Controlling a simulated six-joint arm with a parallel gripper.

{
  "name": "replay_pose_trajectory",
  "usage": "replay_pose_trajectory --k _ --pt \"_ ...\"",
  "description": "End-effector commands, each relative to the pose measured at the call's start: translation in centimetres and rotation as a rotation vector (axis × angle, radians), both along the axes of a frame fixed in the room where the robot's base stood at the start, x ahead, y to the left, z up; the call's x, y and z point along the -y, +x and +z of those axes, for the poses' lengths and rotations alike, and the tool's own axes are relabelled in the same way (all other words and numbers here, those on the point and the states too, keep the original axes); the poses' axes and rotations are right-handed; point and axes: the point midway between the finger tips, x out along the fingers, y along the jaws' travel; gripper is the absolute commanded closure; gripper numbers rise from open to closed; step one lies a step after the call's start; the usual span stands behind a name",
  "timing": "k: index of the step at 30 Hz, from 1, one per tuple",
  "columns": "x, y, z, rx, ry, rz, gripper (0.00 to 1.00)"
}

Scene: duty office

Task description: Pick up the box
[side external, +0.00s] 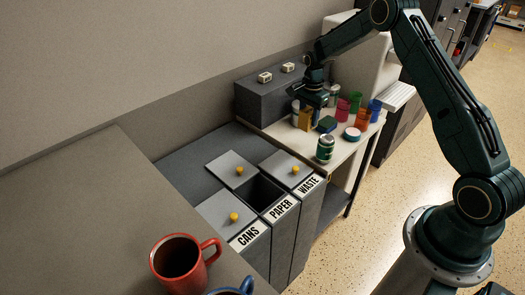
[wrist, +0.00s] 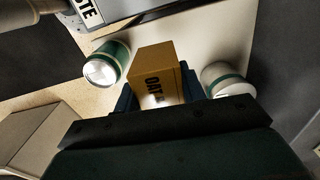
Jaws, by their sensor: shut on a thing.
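The box (wrist: 158,77) is a tan carton with dark lettering, of which I can read "OAT", and it sits between the fingers in the wrist view. In the side view the box (side external: 305,118) is at the left of the small table's top, below my wrist. My gripper (side external: 314,112) is shut on the box, and its dark fingers (wrist: 155,98) are on either side of it in the wrist view. I cannot tell whether the box is touching the table or slightly above it. The box's far side is hidden.
A green can (side external: 325,149) stands near the table's front edge (side external: 290,146). Bins labelled CANS, PAPER (side external: 281,210) and WASTE stand in front; PAPER is open.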

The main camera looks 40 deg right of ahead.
Motion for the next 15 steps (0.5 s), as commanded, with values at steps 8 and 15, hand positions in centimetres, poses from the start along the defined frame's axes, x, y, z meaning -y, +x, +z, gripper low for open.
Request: replay_pose_trajectory --k 8,15 --pt "0.0 0.1 6.1 0.004 -0.001 0.000 0.81" --pt "0.0 0.1 9.4 0.002 -0.001 0.000 0.81"
